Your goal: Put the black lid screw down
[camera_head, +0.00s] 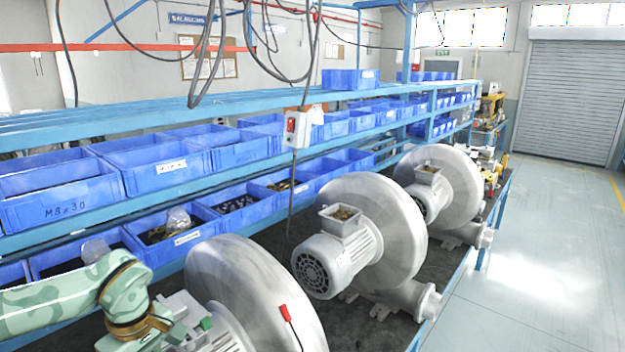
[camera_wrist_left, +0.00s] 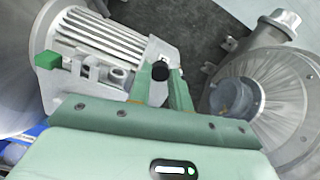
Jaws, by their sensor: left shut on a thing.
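The black lid screw (camera_wrist_left: 160,70) shows as a small dark round end between the fingertips of my left gripper (camera_wrist_left: 163,80) in the left wrist view. The gripper is shut on it, in front of the ribbed grey motor (camera_wrist_left: 100,45) and its opened terminal box. In the head view my left arm reaches in from the lower left to the nearest blower (camera_head: 255,290); the fingertips and the screw cannot be made out there. A green block (camera_wrist_left: 47,60) sits beside the terminal box and also shows in the head view (camera_head: 207,323). My right gripper is not in view.
A red-handled tool (camera_head: 284,312) with a dark lead shows before the nearest blower. Two more blowers (camera_head: 375,220) stand farther along the dark bench top. Blue bins (camera_head: 165,165) line the shelves behind. A switch box (camera_head: 297,128) hangs on a cable above the bench.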

